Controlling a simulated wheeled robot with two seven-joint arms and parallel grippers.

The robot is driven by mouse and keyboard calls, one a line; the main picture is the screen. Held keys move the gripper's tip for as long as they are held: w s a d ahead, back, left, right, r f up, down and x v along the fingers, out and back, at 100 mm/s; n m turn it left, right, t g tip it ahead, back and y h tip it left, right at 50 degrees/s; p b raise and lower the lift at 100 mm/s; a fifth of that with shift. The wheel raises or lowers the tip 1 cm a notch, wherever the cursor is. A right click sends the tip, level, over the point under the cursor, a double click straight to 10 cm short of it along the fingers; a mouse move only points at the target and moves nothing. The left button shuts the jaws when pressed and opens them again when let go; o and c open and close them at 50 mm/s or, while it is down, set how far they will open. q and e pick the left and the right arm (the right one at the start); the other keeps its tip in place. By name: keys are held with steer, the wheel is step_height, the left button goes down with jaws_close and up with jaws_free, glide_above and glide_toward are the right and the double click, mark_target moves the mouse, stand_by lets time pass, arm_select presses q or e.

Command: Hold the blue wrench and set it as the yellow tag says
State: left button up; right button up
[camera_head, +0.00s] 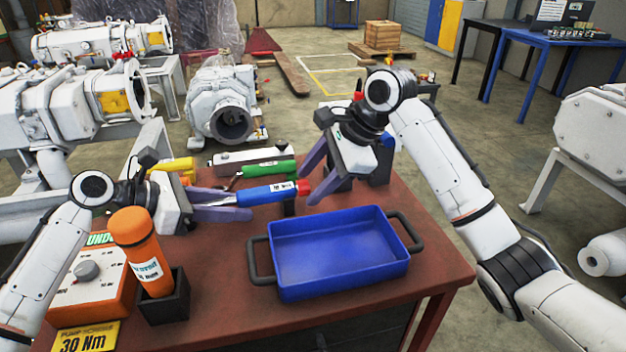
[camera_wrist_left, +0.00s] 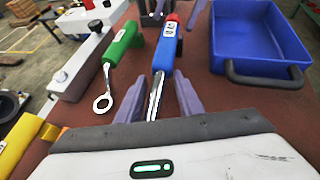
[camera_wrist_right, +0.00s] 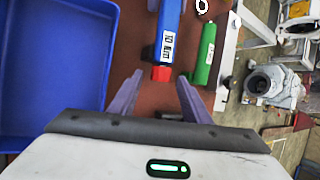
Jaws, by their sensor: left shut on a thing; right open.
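The blue wrench (camera_head: 262,193) has a blue handle, a metal shaft and a red end cap. My left gripper (camera_head: 243,203) is shut on its metal shaft, which also shows between the fingers in the left wrist view (camera_wrist_left: 157,92). My right gripper (camera_head: 308,188) is open, with its fingertips close to the red end (camera_wrist_right: 161,73); I cannot tell whether they touch it. A white label on the handle is too small to read surely. The yellow tag (camera_head: 84,338) at the table's front left reads "PUMP TORQUE 30 Nm".
A blue tray (camera_head: 335,282) with black handles stands at the table's front. A green wrench (camera_head: 268,169) and a yellow one (camera_head: 172,164) lie behind. An orange tool (camera_head: 136,240) stands in a black holder (camera_head: 165,302) beside an orange-and-white box with a knob (camera_head: 86,271).

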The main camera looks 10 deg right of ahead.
steer(key=shift+f, duration=0.1)
steer(key=c, duration=1.1)
steer(key=shift+o, duration=0.2)
steer(key=shift+f, duration=0.1)
steer(key=t, duration=0.3)
steer(key=s+n+t, duration=0.1)
steer(key=shift+a+f+t+y, duration=0.1)
steer(key=shift+f+t+y, duration=0.2)
steer(key=shift+f+y, duration=0.1)
steer(key=shift+f+n+t, duration=0.1)
steer(key=shift+n+t, duration=0.4)
steer(key=shift+t, duration=0.8)
steer(key=shift+y, duration=0.3)
